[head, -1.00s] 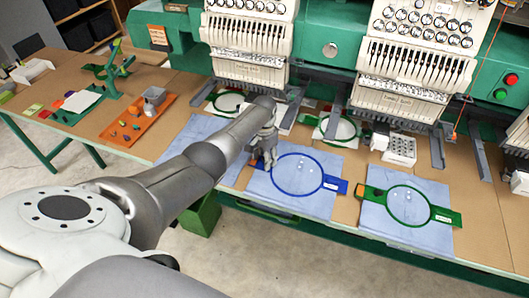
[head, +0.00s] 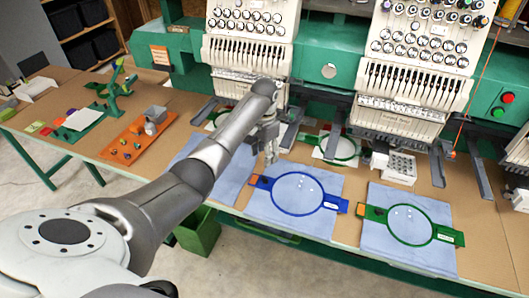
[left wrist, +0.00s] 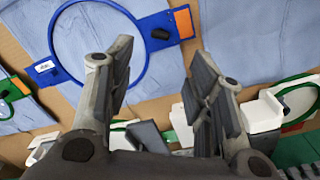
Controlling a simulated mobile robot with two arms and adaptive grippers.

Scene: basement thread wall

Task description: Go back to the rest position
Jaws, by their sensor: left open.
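My left gripper (head: 270,152) hangs over the table behind the blue hoop, pointing down, between the hoop and the embroidery machine. In the left wrist view its fingers (left wrist: 163,65) are apart with nothing between them. The blue hoop (head: 325,203) lies on light blue cloth (head: 283,222); in the left wrist view the hoop (left wrist: 147,70) shows beyond the fingers. A green hoop (head: 443,234) lies on another cloth (head: 375,250) to the right. My right gripper is not in view.
The embroidery machine (head: 330,45) stands behind, with green-ringed hoops under its heads. An orange tray (head: 115,148) with small coloured items and a green stand (head: 120,85) are at the left. A white block with holes (head: 400,165) is at right. A green bin (head: 198,230) stands below the table.

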